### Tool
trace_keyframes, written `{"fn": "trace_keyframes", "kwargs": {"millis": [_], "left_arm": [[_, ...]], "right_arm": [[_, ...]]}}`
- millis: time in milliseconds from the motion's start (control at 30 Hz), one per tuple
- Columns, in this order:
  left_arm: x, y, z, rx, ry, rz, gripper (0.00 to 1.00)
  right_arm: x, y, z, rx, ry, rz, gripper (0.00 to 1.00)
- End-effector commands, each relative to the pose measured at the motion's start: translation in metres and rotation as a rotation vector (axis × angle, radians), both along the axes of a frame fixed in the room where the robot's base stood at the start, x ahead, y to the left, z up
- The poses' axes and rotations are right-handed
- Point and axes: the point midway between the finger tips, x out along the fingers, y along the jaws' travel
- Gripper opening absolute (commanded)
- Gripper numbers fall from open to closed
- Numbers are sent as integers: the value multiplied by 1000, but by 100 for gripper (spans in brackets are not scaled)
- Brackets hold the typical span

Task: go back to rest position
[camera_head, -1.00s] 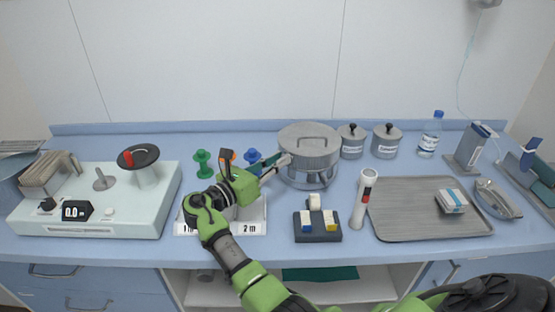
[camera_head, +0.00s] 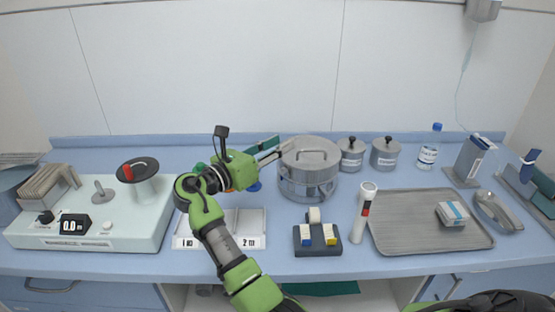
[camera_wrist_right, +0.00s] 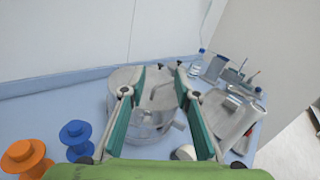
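My right gripper (camera_head: 272,152) is raised over the counter, just left of the lidded steel pot (camera_head: 309,184), pointing toward it. In the right wrist view the two green-padded fingers (camera_wrist_right: 158,98) are spread apart with nothing held between them. The pot (camera_wrist_right: 150,120) shows beyond and between the fingers. In the head view my forearm and hand hide part of the spools behind them. My left gripper does not show in either view.
The blue counter (camera_head: 200,268) carries a white device (camera_head: 100,222) at left, a two-part tray (camera_head: 240,236), a switch block (camera_head: 318,240), a flashlight (camera_head: 363,211) and a grey tray (camera_head: 400,240). An orange spool (camera_wrist_right: 26,158) and a blue spool (camera_wrist_right: 77,137) stand left of the gripper.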

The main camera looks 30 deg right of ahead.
Motion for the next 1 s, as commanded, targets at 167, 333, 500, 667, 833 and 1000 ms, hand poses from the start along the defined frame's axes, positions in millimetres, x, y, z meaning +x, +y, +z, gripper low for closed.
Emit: {"fn": "trace_keyframes", "kwargs": {"millis": [167, 333, 500, 667, 833, 1000], "left_arm": [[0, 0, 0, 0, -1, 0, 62], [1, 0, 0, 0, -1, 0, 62], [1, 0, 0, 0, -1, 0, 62], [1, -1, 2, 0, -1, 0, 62], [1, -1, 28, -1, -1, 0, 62], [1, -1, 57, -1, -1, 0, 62]], "right_arm": [[0, 0, 8, 1, 1, 0, 29], [0, 0, 8, 1, 1, 0, 29], [0, 0, 8, 1, 1, 0, 29], [0, 0, 10, 0, 1, 0, 29], [0, 0, 36, 0, 0, 0, 29], [0, 0, 65, 0, 1, 0, 29]]}}
